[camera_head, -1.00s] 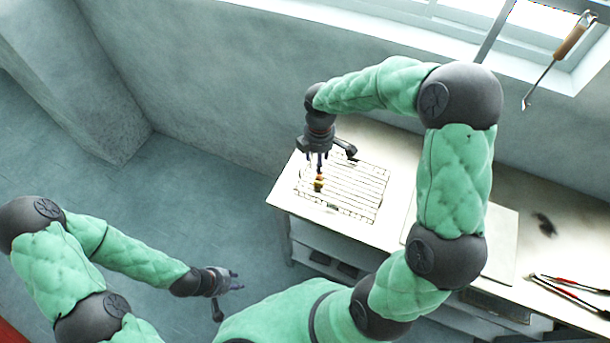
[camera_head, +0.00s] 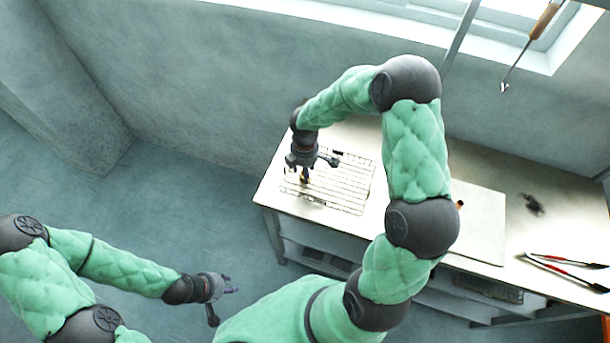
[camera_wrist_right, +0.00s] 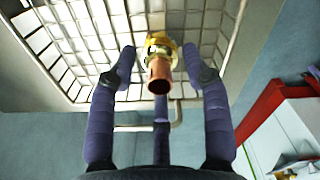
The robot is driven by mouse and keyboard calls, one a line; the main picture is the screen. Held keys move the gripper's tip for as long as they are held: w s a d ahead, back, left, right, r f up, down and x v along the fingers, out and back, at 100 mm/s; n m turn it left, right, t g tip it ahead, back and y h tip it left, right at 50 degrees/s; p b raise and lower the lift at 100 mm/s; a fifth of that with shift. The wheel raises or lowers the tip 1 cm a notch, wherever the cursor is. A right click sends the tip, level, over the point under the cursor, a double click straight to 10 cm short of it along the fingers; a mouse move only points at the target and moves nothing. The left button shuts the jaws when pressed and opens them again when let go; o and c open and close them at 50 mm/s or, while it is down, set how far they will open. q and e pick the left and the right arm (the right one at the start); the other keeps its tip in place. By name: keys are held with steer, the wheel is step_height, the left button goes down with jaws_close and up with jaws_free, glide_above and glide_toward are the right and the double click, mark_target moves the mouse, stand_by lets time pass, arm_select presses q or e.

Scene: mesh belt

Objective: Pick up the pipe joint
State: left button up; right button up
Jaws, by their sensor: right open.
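The pipe joint (camera_wrist_right: 160,65) is a copper tube end with a brass-yellow part behind it. In the right wrist view it stands between the spread fingers of my right gripper (camera_wrist_right: 160,85), with gaps on both sides. In the head view my right gripper (camera_head: 304,176) is over the wire mesh (camera_head: 350,187), pointing down. Only a little of the pipe joint (camera_head: 305,178) shows there, below the fingers. My left gripper (camera_head: 224,297) is open and empty, low over the floor, far from the bench.
The mesh lies on a pale bench (camera_head: 270,195) against the wall. A pale board (camera_head: 480,225) and a small orange-brown object (camera_head: 459,204) are to the right. Red-handled tools (camera_head: 565,267) and a dark patch (camera_head: 532,204) lie further right. A wooden-handled tool (camera_head: 543,22) hangs at the window.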

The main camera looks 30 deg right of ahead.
jaws_close()
stand_by(0.3)
steer(key=shift+r, duration=0.45)
step_height(320, 180, up, 2)
steer(key=shift+r, duration=0.1)
steer(key=s+a+r+p, duration=0.1)
steer(key=s+r, duration=0.9)
steer(key=s, duration=0.4)
steer(key=shift+a+p, duration=0.15)
steer(key=shift+p, duration=0.2)
